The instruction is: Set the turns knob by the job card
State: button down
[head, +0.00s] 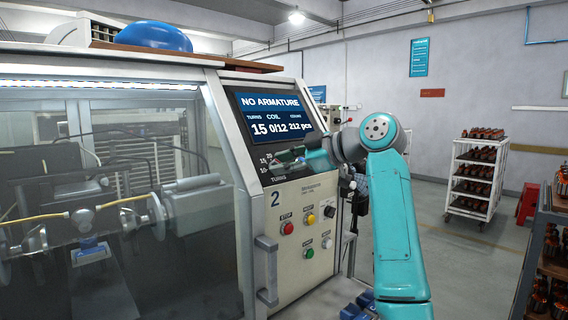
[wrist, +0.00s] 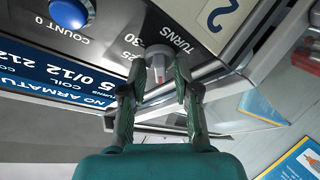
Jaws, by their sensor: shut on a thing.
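The grey turns knob (wrist: 157,52) sits on the dark panel below the screen, by the TURNS label. In the wrist view the marks 25 and 30 show beside it. My gripper (wrist: 167,68) is shut on the knob, one finger on each side. In the head view my gripper (head: 292,161) covers most of the knob, and the marks 10, 15 and 20 show to its left. The screen (head: 268,113) reads NO ARMATURE, turns 15, coil 0/12 and 212 pcs. I cannot pick out the job card for sure.
Below the knob are a red stop button (head: 287,228), a yellow button (head: 311,219) and a black selector (head: 329,211). A blue COUNT 0 button (wrist: 70,13) is near the gripper. A rack of armatures (head: 474,178) stands at the right, with open floor before it.

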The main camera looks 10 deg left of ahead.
dwell(0.4)
jog(key=c, duration=1.2)
grip_release()
jog(key=shift+d, duration=0.1)
jog(key=v, duration=1.1)
jog(key=shift+d+r, duration=0.15)
jog(key=shift+d, duration=0.2)
jog(key=shift+s, duration=0.1)
